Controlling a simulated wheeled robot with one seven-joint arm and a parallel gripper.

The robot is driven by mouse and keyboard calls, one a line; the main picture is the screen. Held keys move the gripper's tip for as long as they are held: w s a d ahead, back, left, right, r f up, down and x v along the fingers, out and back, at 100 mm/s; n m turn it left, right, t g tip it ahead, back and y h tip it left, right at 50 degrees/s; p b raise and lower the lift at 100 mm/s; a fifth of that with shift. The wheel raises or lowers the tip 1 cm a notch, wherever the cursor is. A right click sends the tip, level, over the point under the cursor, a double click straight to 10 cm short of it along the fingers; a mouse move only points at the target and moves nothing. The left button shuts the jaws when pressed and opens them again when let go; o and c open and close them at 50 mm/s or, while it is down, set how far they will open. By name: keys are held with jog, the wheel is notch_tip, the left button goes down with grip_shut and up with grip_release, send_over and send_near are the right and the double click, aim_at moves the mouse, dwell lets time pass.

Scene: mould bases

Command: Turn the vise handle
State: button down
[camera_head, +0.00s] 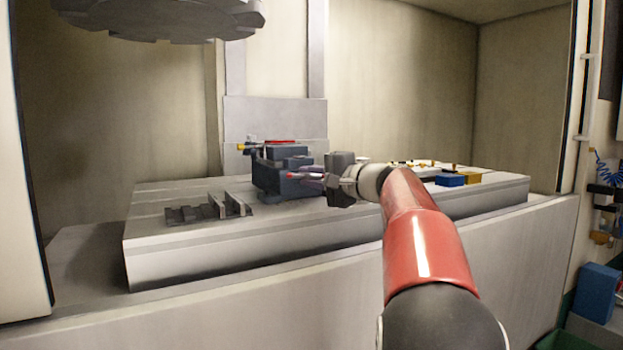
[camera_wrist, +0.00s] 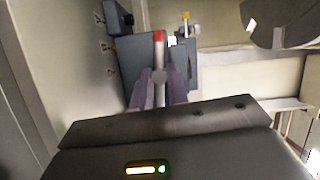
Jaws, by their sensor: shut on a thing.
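The dark blue-grey vise (camera_head: 270,178) stands on the raised machine bed, left of my gripper (camera_head: 313,178). In the wrist view the vise body (camera_wrist: 135,62) lies beyond my fingers. The vise handle (camera_wrist: 159,52) is a light grey bar with a red tip. It runs between the two purple-grey fingers of my gripper (camera_wrist: 160,88), which are shut on it. In the head view a red tip shows at the vise's near side, by my fingers; most of the handle is hidden there.
A slotted grey rack (camera_head: 210,210) lies left of the vise on the machine bed (camera_head: 190,258). A blue block (camera_head: 449,181) and a yellow block (camera_head: 470,176) sit to the right, behind my arm. A round tool disc (camera_head: 160,18) hangs at upper left.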

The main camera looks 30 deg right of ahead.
jog(key=c, duration=1.4)
grip_release()
jog(key=shift+o, duration=0.2)
jog(key=shift+d, duration=0.1)
jog(key=b+v, duration=0.1)
jog(key=v, duration=0.6)
jog(key=shift+s+d, duration=0.15)
jog(key=shift+s, duration=0.2)
